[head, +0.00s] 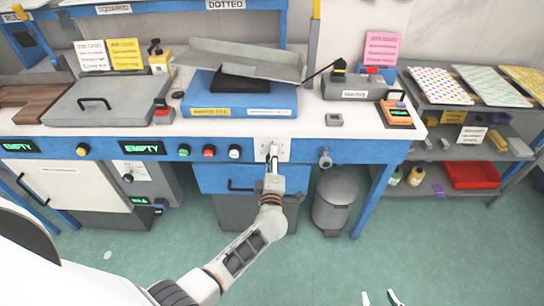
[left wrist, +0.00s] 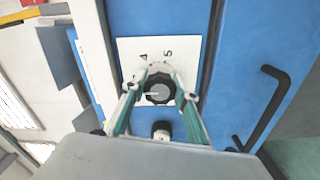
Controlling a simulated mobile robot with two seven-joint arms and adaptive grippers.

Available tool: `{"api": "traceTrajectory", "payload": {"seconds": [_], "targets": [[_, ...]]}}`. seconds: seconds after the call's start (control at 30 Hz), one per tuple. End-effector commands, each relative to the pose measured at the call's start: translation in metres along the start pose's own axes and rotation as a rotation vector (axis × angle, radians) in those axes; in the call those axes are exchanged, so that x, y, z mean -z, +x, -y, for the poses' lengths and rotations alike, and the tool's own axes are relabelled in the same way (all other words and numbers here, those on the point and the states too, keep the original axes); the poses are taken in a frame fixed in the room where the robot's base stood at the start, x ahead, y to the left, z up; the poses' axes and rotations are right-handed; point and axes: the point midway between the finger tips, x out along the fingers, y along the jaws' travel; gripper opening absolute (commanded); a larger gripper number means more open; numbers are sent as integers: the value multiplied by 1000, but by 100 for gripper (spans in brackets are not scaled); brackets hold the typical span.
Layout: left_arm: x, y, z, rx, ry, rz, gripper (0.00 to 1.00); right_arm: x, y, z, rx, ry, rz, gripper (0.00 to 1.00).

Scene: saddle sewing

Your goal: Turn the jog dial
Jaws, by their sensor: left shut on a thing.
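The jog dial (left wrist: 160,89) is a black knurled knob with a white pointer line, on a white plate (left wrist: 128,52) marked with the numbers 4 and 5. The plate also shows on the blue front panel of the bench in the head view (head: 285,147). My left gripper (head: 272,152) reaches up to the plate and hides most of the dial there. In the left wrist view its fingers (left wrist: 160,86) are shut on opposite sides of the dial. My right gripper (head: 381,298) shows only its fingertips at the bottom edge, apart, with nothing between them.
A row of green, red and white buttons (head: 208,151) is left of the plate. A metal knob (head: 325,157) is to its right. A grey bin (head: 335,200) stands below. A black drawer handle (left wrist: 265,110) is near the dial. The floor in front is mostly clear.

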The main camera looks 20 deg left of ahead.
Motion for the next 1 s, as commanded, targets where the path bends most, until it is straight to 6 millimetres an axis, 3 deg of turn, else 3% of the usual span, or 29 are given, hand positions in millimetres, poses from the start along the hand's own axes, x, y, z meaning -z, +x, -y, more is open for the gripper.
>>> {"api": "traceTrajectory", "payload": {"seconds": [0.53,0.57,0.6,1.0], "targets": [[0,-1,2,3,24,0,7,-3,0,0,0,-1,8,40],[0,-1,2,2,24,0,34,-4,0,0,0,-1,9,40],[0,0,2,2,24,0,44,-4,0,0,0,-1,9,40],[0,-2,1,1,23,0,47,-2,-1,-1,-1,-3,5,40]]}}
